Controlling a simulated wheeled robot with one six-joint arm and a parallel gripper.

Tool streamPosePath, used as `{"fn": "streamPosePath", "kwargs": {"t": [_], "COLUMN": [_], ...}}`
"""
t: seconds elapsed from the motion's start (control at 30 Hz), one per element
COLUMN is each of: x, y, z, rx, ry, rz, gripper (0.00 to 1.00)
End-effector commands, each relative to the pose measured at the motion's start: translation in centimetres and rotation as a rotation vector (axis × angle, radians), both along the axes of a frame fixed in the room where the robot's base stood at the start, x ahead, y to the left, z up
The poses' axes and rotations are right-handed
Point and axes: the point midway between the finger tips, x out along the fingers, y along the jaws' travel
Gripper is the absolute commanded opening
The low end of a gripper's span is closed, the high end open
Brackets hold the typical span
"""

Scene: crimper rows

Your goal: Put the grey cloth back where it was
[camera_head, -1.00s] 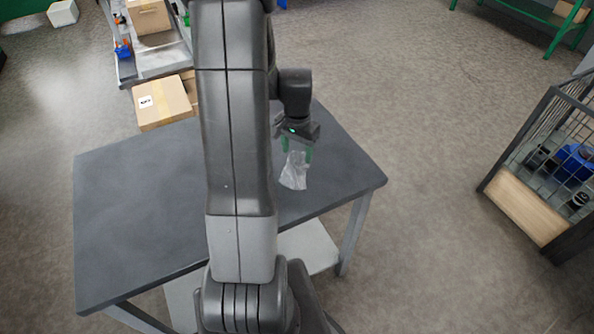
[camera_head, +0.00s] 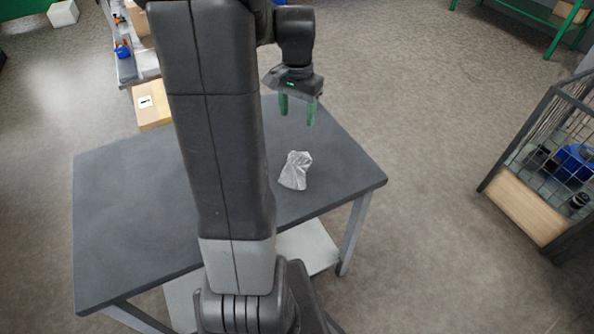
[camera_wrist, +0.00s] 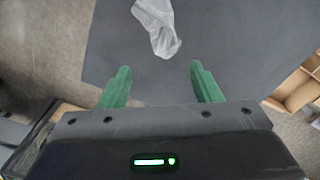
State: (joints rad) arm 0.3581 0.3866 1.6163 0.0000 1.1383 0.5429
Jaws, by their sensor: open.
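The grey cloth (camera_head: 295,171) lies crumpled on the right part of the dark grey table (camera_head: 125,215), near its right edge. It also shows at the top of the wrist view (camera_wrist: 158,26), past my fingertips. My gripper (camera_head: 298,121) is above the table, higher than the cloth and apart from it. Its two green fingers are spread with nothing between them, as the wrist view also shows (camera_wrist: 158,75). Part of the table is hidden behind my arm in the head view.
A cardboard box (camera_head: 153,113) stands behind the table at the left, near a grey bench with items. A wire cage with a wooden panel (camera_head: 527,208) holding blue items stands on the floor at the right. The table's left part is clear.

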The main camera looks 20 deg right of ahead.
Motion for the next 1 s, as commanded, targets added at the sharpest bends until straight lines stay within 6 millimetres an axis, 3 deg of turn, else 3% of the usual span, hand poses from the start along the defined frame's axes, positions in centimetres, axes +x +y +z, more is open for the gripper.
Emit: {"fn": "streamPosePath", "kwargs": {"t": [0.2, 0.47, 0.67, 1.0], "x": [0.0, 0.0, -0.1, -0.1], "y": [0.0, 0.0, 0.0, 0.0], "z": [0.7, 0.0, -2.9, -9.8], "rx": [0.000, 0.001, 0.002, 0.002], "ry": [0.000, 0.002, 0.005, 0.005], "rz": [0.000, 0.000, 0.000, 0.000], "gripper": [0.58, 0.58, 0.58, 0.58]}}
